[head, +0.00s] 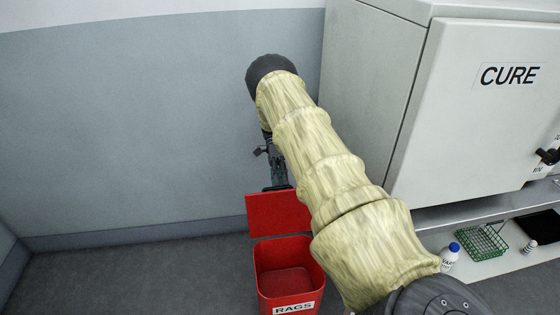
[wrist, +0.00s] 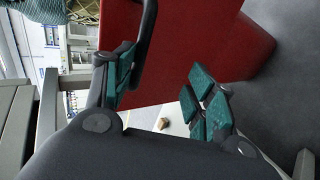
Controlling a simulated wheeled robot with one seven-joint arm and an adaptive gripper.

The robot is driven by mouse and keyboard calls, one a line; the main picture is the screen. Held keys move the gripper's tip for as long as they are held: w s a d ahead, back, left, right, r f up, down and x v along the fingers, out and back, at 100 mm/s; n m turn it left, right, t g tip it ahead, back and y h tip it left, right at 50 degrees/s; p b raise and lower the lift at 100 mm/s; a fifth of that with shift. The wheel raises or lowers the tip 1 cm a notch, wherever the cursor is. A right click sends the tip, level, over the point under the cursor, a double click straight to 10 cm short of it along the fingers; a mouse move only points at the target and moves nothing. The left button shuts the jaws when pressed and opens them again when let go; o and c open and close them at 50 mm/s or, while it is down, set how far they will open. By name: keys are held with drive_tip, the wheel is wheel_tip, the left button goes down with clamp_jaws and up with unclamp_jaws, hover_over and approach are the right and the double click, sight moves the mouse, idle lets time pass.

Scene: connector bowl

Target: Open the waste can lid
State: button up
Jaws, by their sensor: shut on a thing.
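The red waste can (head: 290,283), labelled RAGS, stands on the floor in the head view with its mouth uncovered. Its red lid (head: 272,213) is raised roughly upright at the back of the can. My gripper (head: 277,186) is at the lid's top edge, partly hidden by my arm. In the wrist view, its teal-padded fingers (wrist: 160,90) stand apart in front of a red surface. A dark bar like a handle (wrist: 147,35) runs beside the left finger. My gripper is shut on the lid; the exact contact is hard to see.
A grey cabinet marked CURE (head: 480,110) stands to the right. A shelf below it holds a green wire basket (head: 483,241) and a white bottle with a blue cap (head: 450,257). The floor (head: 130,280) left of the can is clear, up to the wall (head: 130,130).

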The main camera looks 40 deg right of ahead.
drive_tip(key=shift+v, duration=3.7)
drive_tip(key=shift+c, duration=0.3)
